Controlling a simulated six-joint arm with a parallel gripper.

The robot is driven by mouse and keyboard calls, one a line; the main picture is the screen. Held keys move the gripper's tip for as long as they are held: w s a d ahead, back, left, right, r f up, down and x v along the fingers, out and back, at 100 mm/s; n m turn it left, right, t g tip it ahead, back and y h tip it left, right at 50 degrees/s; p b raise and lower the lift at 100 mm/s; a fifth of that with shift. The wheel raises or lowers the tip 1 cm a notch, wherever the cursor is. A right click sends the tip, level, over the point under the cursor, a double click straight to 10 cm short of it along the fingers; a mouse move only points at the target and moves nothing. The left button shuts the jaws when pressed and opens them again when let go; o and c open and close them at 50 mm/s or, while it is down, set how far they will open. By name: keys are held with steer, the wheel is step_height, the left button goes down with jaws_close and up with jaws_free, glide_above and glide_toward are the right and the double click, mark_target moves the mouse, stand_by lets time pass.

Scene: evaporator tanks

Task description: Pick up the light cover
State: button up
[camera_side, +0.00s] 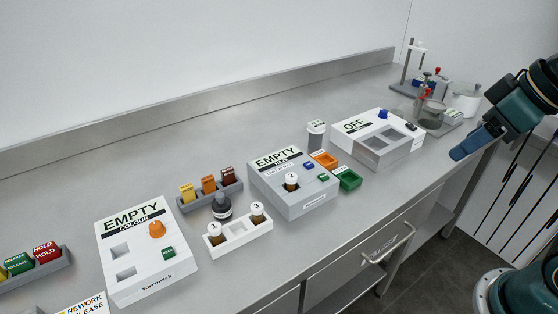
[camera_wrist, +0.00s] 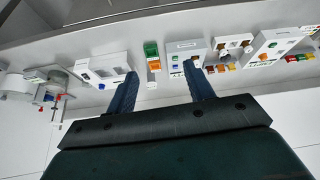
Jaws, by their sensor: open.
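My gripper (camera_side: 470,143) is at the right in the side view, above the bench's front edge and well away from the cylinder. In the wrist view its two blue fingers (camera_wrist: 161,82) are spread with nothing between them. I cannot make out the cylinder clearly in the wrist view.
The "OFF" box (camera_side: 378,138) stands between the cylinder and my gripper. Orange (camera_side: 325,159) and green (camera_side: 348,179) trays sit beside the haze box. A white vial rack (camera_side: 237,237) and a colour box (camera_side: 146,250) stand further left. A stand with glassware (camera_side: 432,105) is at the back right.

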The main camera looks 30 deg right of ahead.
steer(key=w+a+r+n+y, duration=0.15)
steer(key=w+a+n, duration=0.3)
steer(key=w, duration=0.65)
steer(key=n+g+y, duration=0.2)
steer(key=n+g, duration=0.2)
steer(key=n, duration=0.4)
glide_above(222, 199)
steer(key=d, duration=0.5)
step_height(222, 199, down, 15)
steer(key=shift+s+a, duration=0.25)
steer(key=shift+s, duration=0.1)
steer(key=shift+f, duration=0.1)
steer(key=shift+x, duration=4.2)
steer(key=shift+w+a, duration=0.1)
steer(key=shift+x, duration=2.6)
